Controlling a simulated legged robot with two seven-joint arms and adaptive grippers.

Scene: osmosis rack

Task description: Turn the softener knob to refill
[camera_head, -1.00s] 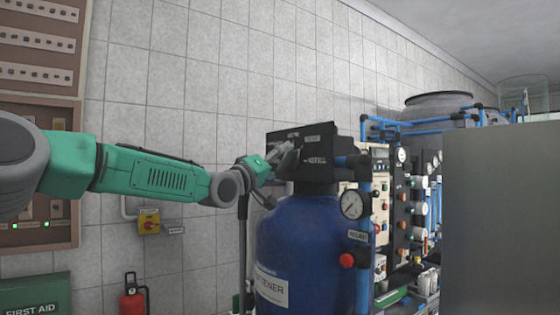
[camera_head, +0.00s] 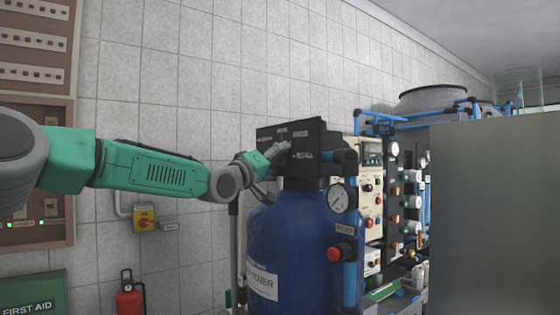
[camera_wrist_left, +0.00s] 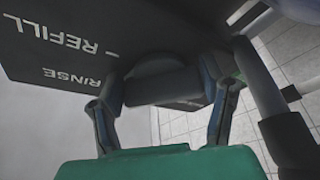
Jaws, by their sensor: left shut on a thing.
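The softener is a blue tank (camera_head: 292,245) with a black control head (camera_head: 312,172) on top. The head's front face carries white labels, REFILL among them. My left gripper (camera_head: 277,153) is at that face. In the left wrist view, the dark round knob (camera_wrist_left: 160,82) sits between the two fingers of my left gripper (camera_wrist_left: 163,90), which is shut on its grip bar. The labels REFILL and RINSE are readable beside it. Which label the knob points at cannot be told. My right gripper does not show.
A gauge (camera_head: 342,197) and a red button (camera_head: 335,253) are on the tank's right side. A large grey panel (camera_head: 495,220) blocks the right. A hose stand (camera_head: 234,255) is left of the tank.

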